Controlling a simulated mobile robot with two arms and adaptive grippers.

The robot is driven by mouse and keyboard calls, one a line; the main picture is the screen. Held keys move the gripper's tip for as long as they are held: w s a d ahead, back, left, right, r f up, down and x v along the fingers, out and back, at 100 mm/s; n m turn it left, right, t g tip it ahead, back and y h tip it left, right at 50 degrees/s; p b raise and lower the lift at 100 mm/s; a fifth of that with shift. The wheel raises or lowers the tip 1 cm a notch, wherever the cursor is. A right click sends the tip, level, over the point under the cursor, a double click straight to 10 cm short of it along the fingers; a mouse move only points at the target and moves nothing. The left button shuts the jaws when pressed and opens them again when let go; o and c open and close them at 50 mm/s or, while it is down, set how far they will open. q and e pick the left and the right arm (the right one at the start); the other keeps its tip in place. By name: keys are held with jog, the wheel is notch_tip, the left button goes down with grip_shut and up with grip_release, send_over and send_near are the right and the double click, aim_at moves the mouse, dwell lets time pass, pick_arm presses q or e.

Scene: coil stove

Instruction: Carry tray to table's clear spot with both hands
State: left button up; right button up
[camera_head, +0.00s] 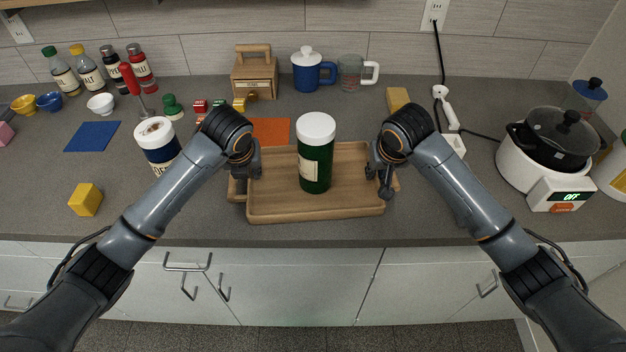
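The wooden tray (350,204) lies on the grey counter near its front edge, with handles at its left and right ends. A dark green jar (317,165) with a white lid stands upright in it. My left gripper (243,178) is at the tray's left end, by the handle. My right gripper (383,180) is at the tray's right end, by the other handle. The arms and wrists partly hide both handles, so I cannot tell whether the fingers are closed on them.
An orange mat (270,131) lies behind the tray. A white-lidded jar (157,142) and a yellow cube (86,199) are to the left. A blue mat (92,136) lies farther left. A white cooker (525,170) stands at right. The counter between tray and cooker looks largely clear.

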pick_arm(q)
grip_shut()
pick_arm(e)
grip_shut()
pick_arm(q)
jog(key=shift+w+r, duration=0.1)
pick_arm(e)
jog(key=shift+w+r, duration=0.1)
jog(key=shift+r, duration=0.05)
